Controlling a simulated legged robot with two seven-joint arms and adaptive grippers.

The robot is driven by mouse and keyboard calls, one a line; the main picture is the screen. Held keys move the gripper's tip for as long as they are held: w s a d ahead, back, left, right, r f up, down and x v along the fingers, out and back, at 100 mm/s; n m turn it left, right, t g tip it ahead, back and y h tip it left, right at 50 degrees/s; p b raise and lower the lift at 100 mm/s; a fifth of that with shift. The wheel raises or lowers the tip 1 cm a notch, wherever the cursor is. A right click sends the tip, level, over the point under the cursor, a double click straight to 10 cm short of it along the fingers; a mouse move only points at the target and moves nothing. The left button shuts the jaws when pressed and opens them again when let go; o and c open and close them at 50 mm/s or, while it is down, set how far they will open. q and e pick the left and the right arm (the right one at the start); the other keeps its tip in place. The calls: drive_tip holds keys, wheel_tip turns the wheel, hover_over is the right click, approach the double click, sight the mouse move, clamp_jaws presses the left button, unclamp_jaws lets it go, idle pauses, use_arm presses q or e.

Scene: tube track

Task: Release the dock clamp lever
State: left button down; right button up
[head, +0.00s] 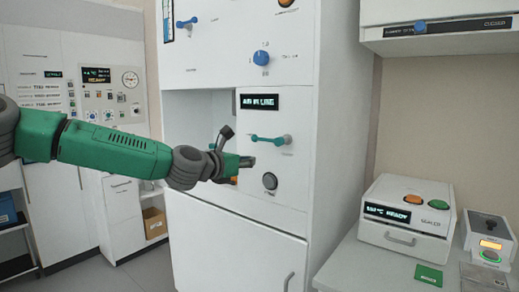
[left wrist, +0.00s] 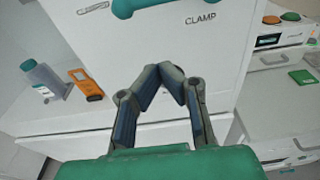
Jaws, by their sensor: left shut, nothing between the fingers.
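The clamp lever (head: 270,140) is a green bar with rounded ends, lying almost level on the white cabinet front below a small lit display. In the left wrist view the lever (left wrist: 133,6) is cut by the top edge, beside the printed word CLAMP. My left gripper (head: 248,162) is in front of the cabinet, below and left of the lever, and apart from it. In the left wrist view its fingers (left wrist: 165,72) meet at the tips with nothing between them. My right gripper is in neither view.
A round dark knob (head: 270,181) sits below the lever. An open recess left of the panel holds a teal-capped bottle (left wrist: 40,77) and an orange item (left wrist: 85,83). A white sealer (head: 405,220) stands on the right counter. Floor at lower left is clear.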

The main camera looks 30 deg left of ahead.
sight(266, 140)
use_arm(q)
drive_tip(key=w, duration=0.4)
drive_tip(key=w+f, duration=0.1)
drive_tip(key=w, duration=0.1)
drive_tip(key=shift+d, duration=0.35)
drive_tip(key=r, duration=0.1)
drive_tip(key=r+p, duration=0.1)
drive_tip(key=r, duration=0.1)
drive_tip(key=shift+s+r, duration=0.2)
drive_tip(key=shift+s, duration=0.2)
drive_tip(key=shift+s+r+p, duration=0.15)
drive_tip(key=shift+r+p, duration=0.15)
drive_tip(key=shift+r, duration=0.1)
drive_tip(key=shift+a+f, duration=0.1)
